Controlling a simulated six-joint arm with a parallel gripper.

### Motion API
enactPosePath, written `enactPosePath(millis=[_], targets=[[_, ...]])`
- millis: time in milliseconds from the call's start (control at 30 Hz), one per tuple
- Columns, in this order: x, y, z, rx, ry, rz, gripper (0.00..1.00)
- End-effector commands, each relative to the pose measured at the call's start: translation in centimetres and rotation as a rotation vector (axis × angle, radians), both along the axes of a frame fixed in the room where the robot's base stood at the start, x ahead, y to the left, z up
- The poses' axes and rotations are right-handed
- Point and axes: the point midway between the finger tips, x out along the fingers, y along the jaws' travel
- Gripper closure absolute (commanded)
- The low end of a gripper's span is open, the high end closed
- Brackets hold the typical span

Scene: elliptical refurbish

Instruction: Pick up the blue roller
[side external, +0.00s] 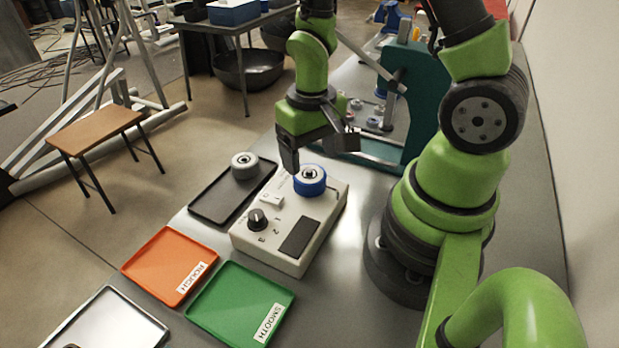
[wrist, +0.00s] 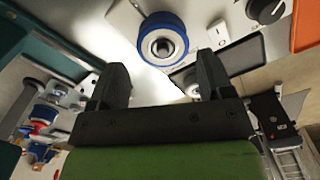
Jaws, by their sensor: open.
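The blue roller (side external: 310,180) has a blue outer band and a pale hub with a dark centre. It sits on the far end of the white control box (side external: 270,225). In the wrist view the blue roller (wrist: 163,40) is at the top centre, beyond the fingertips. My gripper (side external: 318,158) is just above and beside the roller, on its far side. In the wrist view my gripper (wrist: 160,80) has its two dark fingers spread, with nothing between them. I cannot tell the exact gap between fingers and roller.
A grey roller (side external: 244,165) sits on a black tray (side external: 215,207) left of the box. An orange tray (side external: 165,265) marked ROUGH and a green tray (side external: 225,310) marked SMOOTH lie in front. A teal frame (side external: 412,100) stands behind, close to my arm. A black knob (side external: 257,219) protrudes from the box.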

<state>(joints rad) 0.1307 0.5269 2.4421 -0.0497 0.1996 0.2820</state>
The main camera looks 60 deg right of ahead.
Motion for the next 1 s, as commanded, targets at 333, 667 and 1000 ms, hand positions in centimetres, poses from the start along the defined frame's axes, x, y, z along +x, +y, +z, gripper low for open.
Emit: enactPosePath(millis=[333,667,1000], targets=[[0.8,0.0,-4.0,0.004,0.004,-0.001,0.27],[0.8,0.0,-4.9,-0.003,0.001,0.001,0.27],[0.8,0.0,-4.9,-0.003,0.001,0.001,0.7]])
